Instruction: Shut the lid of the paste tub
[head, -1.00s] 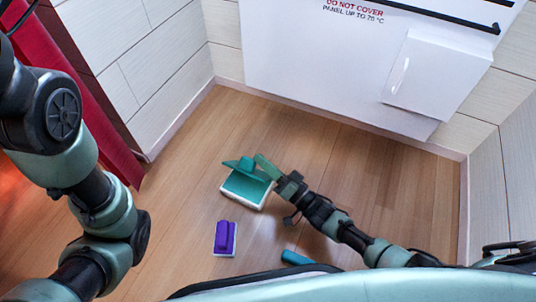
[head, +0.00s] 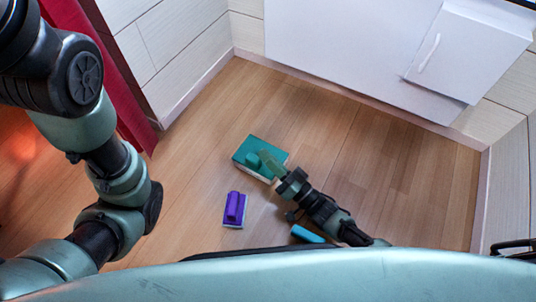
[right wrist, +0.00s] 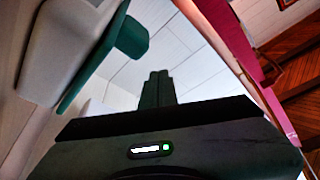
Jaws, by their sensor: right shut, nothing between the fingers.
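The paste tub (head: 277,170) is a white box on the wooden floor, with a teal lid (head: 245,148) lying flat over its top. The lid has a teal raised handle. In the right wrist view the white tub wall (right wrist: 62,45) and the teal lid (right wrist: 92,68) lie close together along the lid's edge; whether a thin gap remains cannot be told. My right gripper (head: 268,160) is shut and empty, its tips over the lid beside the handle. Its closed fingers also show in the right wrist view (right wrist: 157,88). My left arm shows at left, its gripper out of view.
A purple object on a white base (head: 235,208) lies on the floor left of my right arm. A blue object (head: 307,234) lies close beside that arm. A white wall panel (head: 350,50) with a box stands behind. A red curtain hangs at left. Floor is free at right.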

